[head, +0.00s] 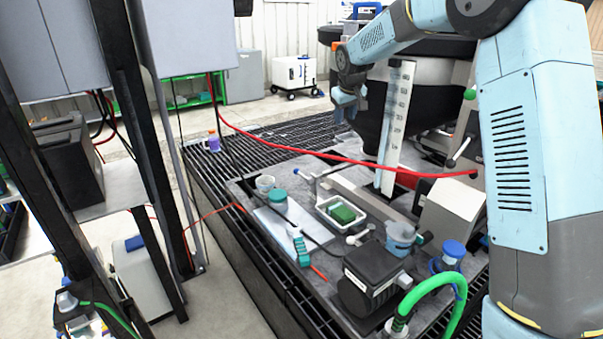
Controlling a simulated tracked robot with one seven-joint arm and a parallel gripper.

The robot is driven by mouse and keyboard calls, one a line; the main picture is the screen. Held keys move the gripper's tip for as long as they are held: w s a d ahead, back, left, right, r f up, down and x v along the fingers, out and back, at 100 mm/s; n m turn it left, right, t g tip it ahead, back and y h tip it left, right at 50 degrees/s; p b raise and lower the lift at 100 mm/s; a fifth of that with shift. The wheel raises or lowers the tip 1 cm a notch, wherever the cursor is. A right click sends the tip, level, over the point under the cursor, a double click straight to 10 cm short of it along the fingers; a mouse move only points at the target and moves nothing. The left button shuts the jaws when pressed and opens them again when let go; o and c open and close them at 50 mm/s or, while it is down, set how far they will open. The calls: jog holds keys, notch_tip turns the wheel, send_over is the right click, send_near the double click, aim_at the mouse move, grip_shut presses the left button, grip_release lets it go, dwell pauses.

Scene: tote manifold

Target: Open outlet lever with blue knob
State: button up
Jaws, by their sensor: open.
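My gripper (347,106) hangs at the end of my arm, upper middle of the head view, in front of a large black vessel (400,100). It is open, with nothing visible between its fingers. A thin lever with a small bluish knob (309,177) lies at the left end of a grey bar (368,197) on the bench. The knob is small, and I cannot tell for sure that it is the outlet lever's. My gripper is above and apart from it.
A red hose (300,152) crosses above the bench near the lever. A white scale (396,120) stands upright beside my gripper. A tray with a green block (342,212), a black box (370,280), a blue-capped jar (452,252) and a green hose (435,282) crowd the front.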

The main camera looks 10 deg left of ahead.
jog(key=w+a+f+n, duration=0.1)
jog(key=w+a+f, duration=0.65)
jog(key=f, duration=0.25)
jog(key=n+y, duration=0.1)
send_near(301, 174)
jog(key=shift+g, duration=0.3)
jog(key=x, duration=0.8)
jog(key=shift+w+r, duration=0.1)
jog(key=shift+w, duration=0.2)
jog(key=shift+c, duration=0.4)
grip_shut()
